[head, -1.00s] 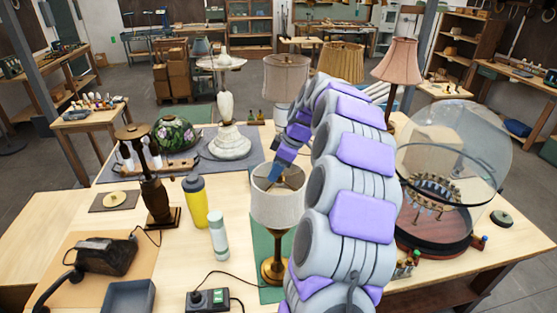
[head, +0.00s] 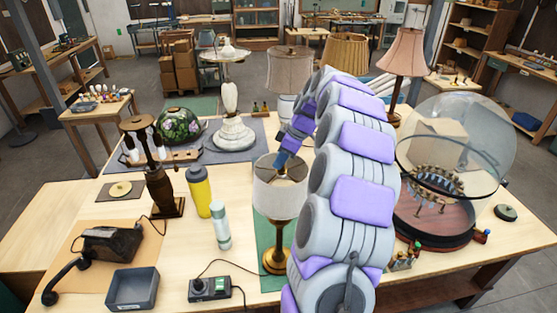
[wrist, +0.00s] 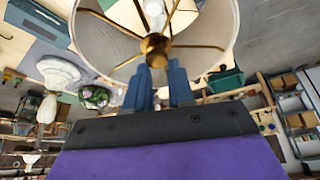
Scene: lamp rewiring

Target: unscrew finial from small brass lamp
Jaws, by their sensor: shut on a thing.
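The small brass lamp has a white drum shade (head: 279,197) and a brass base (head: 275,263); it stands upright on a green mat. My gripper (head: 284,159) reaches down to the centre of the shade's open top. In the wrist view, the two blue fingers of my gripper (wrist: 160,75) are close together at the brass hub (wrist: 155,46), where the shade's spokes meet. They are shut on the finial, which is mostly hidden between the fingertips. A pale bulb (wrist: 153,8) shows beyond the hub.
A yellow bottle (head: 199,190) and a pale green bottle (head: 221,226) stand left of the lamp. A black switch box (head: 210,289) lies in front. A glass dome (head: 455,145) is at right. Taller shaded lamps (head: 290,72) stand behind my arm.

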